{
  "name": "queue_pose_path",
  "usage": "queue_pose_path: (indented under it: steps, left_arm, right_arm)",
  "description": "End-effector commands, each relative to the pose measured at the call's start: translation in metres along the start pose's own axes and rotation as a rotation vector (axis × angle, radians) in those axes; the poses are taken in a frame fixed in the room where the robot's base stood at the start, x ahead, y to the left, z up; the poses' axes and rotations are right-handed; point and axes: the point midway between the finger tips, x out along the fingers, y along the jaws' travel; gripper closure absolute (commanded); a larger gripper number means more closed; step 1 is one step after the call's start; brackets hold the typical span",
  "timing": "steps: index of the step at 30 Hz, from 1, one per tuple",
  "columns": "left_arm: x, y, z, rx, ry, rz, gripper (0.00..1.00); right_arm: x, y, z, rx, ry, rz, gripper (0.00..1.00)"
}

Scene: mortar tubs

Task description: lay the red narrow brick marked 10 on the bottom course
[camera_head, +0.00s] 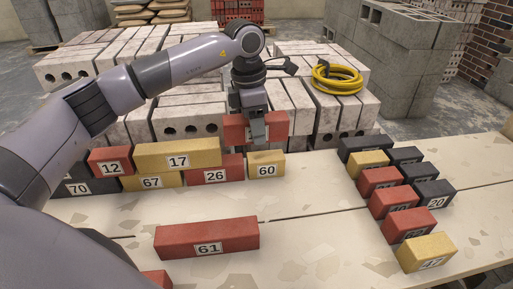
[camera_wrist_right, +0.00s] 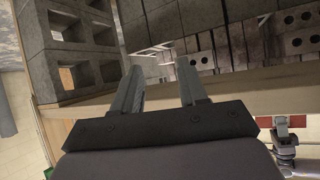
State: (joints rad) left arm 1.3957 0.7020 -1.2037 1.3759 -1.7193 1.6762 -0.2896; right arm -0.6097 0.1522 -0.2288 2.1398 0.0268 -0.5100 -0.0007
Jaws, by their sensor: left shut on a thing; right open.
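My left gripper (camera_head: 257,132) is shut on a red brick (camera_head: 233,130), whose label is mostly hidden behind the fingers. It holds the brick above and behind the row, over the 26 and 60 bricks. The bottom course holds the black brick 70 (camera_head: 78,188), yellow 67 (camera_head: 152,181), red 26 (camera_head: 216,171) and yellow 60 (camera_head: 266,168). Red 12 (camera_head: 111,162) and yellow 17 (camera_head: 178,157) lie on top. My right gripper (camera_wrist_right: 160,67) is open and empty in the right wrist view.
A long red brick 61 (camera_head: 207,240) lies alone in front. Several red, yellow and black bricks, including black 20 (camera_head: 434,195), stand at the right. A yellow hose coil (camera_head: 337,77) lies on pale blocks behind. The tabletop (camera_head: 315,215) is clear right of brick 60.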

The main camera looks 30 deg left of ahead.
Motion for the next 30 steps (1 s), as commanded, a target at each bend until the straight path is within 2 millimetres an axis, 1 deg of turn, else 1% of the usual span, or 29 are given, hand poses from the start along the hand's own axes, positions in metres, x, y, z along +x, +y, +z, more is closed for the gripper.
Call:
queue_pose_path:
  steps: [1,8,15,27,28,29,30]
  left_arm:
    - [0.005,0.001,0.000,0.000,-0.004,0.002,1.00]
    - [0.019,0.000,-0.002,0.000,-0.003,0.002,1.00]
    - [0.051,0.001,-0.006,0.000,-0.004,0.002,1.00]
    - [0.057,0.001,-0.006,0.000,-0.004,0.002,1.00]
    - [0.059,0.000,-0.007,0.000,-0.001,0.001,0.45]
    - [0.058,0.000,-0.007,0.000,-0.001,0.001,0.36]
    - [0.058,0.000,-0.007,0.000,-0.001,0.001,0.23]
  right_arm:
    - [0.001,-0.001,0.000,-0.002,0.002,-0.002,0.57]
    - [0.001,-0.005,-0.001,-0.005,0.007,-0.011,0.57]
    - [0.002,-0.007,-0.002,-0.011,0.019,-0.016,0.57]
    - [0.002,-0.008,-0.002,-0.014,0.020,-0.017,0.57]
    - [0.002,-0.008,-0.002,-0.014,0.020,-0.018,0.57]
    - [0.002,-0.008,-0.003,-0.014,0.020,-0.017,0.57]
    - [0.002,-0.008,-0.003,-0.015,0.020,-0.017,0.57]
